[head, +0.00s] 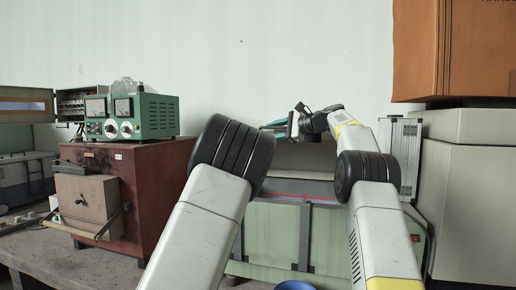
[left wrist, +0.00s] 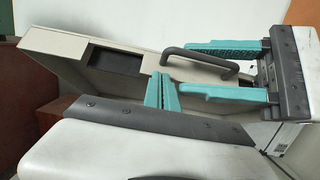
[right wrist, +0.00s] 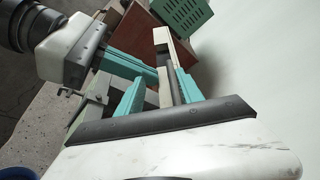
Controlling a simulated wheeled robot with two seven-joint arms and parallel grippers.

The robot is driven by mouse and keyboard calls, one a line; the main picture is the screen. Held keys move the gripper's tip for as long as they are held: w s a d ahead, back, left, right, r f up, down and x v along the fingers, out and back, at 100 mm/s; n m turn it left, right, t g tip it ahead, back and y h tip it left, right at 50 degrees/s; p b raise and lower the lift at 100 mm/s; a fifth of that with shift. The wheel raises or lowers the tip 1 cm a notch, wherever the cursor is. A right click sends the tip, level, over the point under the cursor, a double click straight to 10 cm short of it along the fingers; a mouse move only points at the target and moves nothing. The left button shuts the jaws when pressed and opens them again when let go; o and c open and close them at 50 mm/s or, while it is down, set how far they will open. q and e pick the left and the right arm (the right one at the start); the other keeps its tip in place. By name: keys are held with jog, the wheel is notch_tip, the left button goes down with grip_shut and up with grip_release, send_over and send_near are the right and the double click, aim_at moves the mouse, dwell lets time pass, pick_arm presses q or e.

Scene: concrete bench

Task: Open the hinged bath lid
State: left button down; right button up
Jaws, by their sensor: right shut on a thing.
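The hinged bath lid (head: 305,156) is raised above the green bath body (head: 270,232) in the head view; its pale panel (left wrist: 110,75) with a dark window fills much of the left wrist view. A dark bar handle (left wrist: 192,55) stands on the lid. My right gripper (right wrist: 160,78) is shut on the handle, which passes between its teal fingers; it also shows in the left wrist view (left wrist: 184,70). My left gripper (left wrist: 160,78) has its fingers close together with nothing seen between them, near the lid panel. In the head view the grippers partly overlap.
A red-brown box (head: 155,180) with a green power supply (head: 140,115) on top stands to the left. A pale cabinet (head: 465,200) is at the right, below an orange box (head: 450,50). A blue round thing (head: 294,285) shows at the bottom edge.

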jog(key=shift+f, duration=0.25)
